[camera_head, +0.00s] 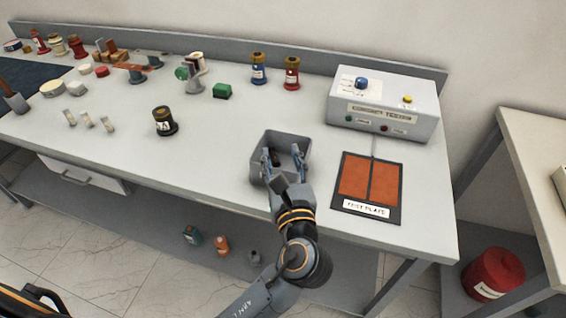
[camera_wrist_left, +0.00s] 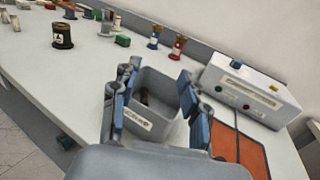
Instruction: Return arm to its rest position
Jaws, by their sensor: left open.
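My left gripper (camera_head: 283,165) is open over the front part of a grey open bin (camera_head: 301,141) on the workbench. Its two blue-padded fingers are spread apart with nothing between them. In the left wrist view the gripper (camera_wrist_left: 155,108) frames the bin (camera_wrist_left: 160,84), which has a white label on its front. A small dark item (camera_wrist_left: 144,97) lies inside the bin; I cannot tell what it is. My right gripper is not in view.
Right of the bin lie the orange test plate (camera_head: 369,180) and the grey tester box (camera_head: 383,103). A dark labelled bushing (camera_head: 164,121) stands to the left. A green block (camera_head: 222,91) and blue and red bushings (camera_head: 292,73) stand behind.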

